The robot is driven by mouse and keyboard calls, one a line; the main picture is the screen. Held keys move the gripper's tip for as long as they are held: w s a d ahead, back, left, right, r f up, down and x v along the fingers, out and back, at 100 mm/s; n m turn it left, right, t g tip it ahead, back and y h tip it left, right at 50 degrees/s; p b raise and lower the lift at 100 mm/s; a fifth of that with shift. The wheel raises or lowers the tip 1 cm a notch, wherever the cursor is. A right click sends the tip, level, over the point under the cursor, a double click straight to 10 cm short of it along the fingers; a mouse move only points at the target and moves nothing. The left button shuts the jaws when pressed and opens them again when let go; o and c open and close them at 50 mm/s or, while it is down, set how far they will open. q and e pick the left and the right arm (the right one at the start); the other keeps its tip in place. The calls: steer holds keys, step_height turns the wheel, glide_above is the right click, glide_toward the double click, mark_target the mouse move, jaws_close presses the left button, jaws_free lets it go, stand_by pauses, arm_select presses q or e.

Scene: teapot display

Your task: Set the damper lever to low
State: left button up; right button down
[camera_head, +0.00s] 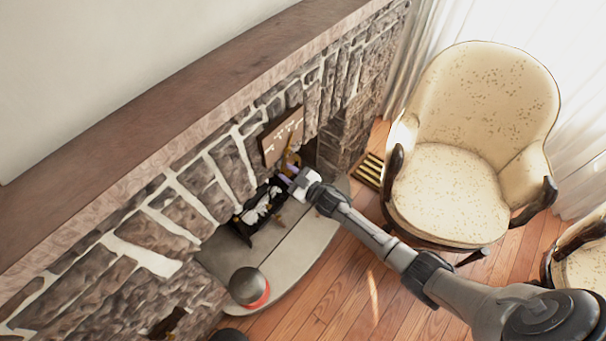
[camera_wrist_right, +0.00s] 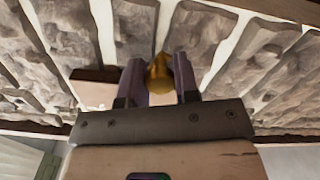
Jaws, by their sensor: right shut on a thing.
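The damper lever (camera_head: 291,157) is a brass-coloured piece at the fireplace, just below a brown plate (camera_head: 282,136) with pale markings. My right gripper (camera_head: 287,173) reaches in from the lower right and is shut on the lever. In the right wrist view, the lever's rounded golden end (camera_wrist_right: 160,72) sits between the two purple-grey fingers of the gripper (camera_wrist_right: 160,82). The markings are too small to read, so I cannot tell the lever's setting. My left gripper is not in view.
A stone fireplace wall with a wooden mantel (camera_head: 180,95) runs along the left. A dark grate with pale logs (camera_head: 262,205) stands close by the gripper. A dark round object with a red band (camera_head: 248,287) sits on the grey hearth (camera_head: 310,240). A cream armchair (camera_head: 465,180) stands right.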

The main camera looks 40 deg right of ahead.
steer(key=shift+w+d+f+n, duration=0.1)
steer(key=shift+d+f+n, duration=0.1)
steer(key=shift+d+n, duration=0.25)
steer(key=n, duration=0.1)
steer(key=d+n, duration=0.1)
steer(key=n+b, duration=0.1)
steer(key=shift+w+d+f, duration=0.2)
steer(key=shift+d, duration=0.05)
steer(key=shift+w+d+r+n+b, duration=0.1)
steer(key=shift+w+d+n+b, duration=0.15)
steer(key=shift+d+n, duration=0.6)
steer(key=shift+w+d+r+n+b, duration=0.1)
steer(key=shift+d+n+b, duration=0.3)
steer(key=shift+n, duration=0.8)
steer(key=c, duration=0.8)
jaws_free()
steer(key=shift+c, duration=0.2)
